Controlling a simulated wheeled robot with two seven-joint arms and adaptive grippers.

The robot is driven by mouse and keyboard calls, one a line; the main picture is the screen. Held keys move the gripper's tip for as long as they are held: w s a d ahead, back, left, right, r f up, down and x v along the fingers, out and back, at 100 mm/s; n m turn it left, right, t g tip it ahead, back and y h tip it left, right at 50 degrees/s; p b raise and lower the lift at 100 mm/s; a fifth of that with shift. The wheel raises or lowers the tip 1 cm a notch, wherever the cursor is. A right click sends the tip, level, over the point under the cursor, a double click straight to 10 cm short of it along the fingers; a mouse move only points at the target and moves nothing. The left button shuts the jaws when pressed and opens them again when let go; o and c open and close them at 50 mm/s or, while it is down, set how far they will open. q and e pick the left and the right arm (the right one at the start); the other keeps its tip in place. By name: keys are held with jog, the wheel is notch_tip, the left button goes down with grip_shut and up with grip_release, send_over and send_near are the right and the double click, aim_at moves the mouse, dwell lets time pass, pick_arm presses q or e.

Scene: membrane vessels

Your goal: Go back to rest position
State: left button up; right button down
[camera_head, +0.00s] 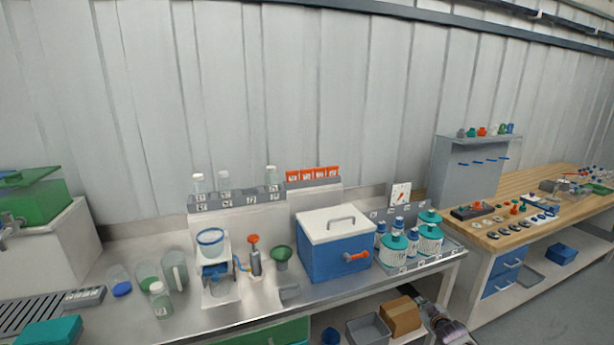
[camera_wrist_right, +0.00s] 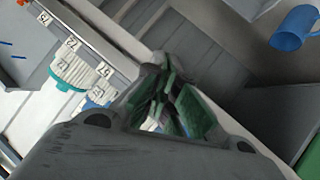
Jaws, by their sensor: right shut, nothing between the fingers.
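My right gripper (camera_head: 434,314) shows at the lower right in the head view, by the front edge of the steel bench (camera_head: 345,294). In the right wrist view its green-padded fingers (camera_wrist_right: 170,100) are together, with nothing held between them. A white ribbed vessel with a teal cap (camera_wrist_right: 75,72) stands in a numbered tray to the left of the fingers, apart from them. My left gripper is not in view.
On the steel bench stand a blue cooler with a white lid (camera_head: 335,255), teal-capped jars (camera_head: 393,247), a green funnel (camera_head: 281,255) and clear jugs. A cardboard box (camera_head: 400,317) sits on the lower shelf. A wooden bench (camera_head: 540,217) stands to the right, beyond a gap.

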jog(key=s+a+f+m+g, duration=0.1)
jog(key=s+f+g, duration=0.2)
jog(key=s+f, duration=1.2)
jog(key=s+a+f+g, duration=0.2)
jog(key=s+f+g, duration=0.1)
jog(key=s+f, duration=1.2)
jog(key=s+a+f+g, duration=0.2)
jog(key=s+a+f, duration=0.2)
jog(key=s, duration=0.8)
jog(key=s+a+f+m+g, duration=0.1)
jog(key=s+a+f, duration=0.4)
jog(key=s, duration=0.8)
jog(key=s+a+f+g, duration=0.2)
jog(key=s+a+f, duration=0.2)
jog(key=s, duration=0.9)
jog(key=shift+a+f+g+y, duration=0.3)
jog(key=shift+f+y, duration=0.1)
jog(key=shift+f, duration=0.45)
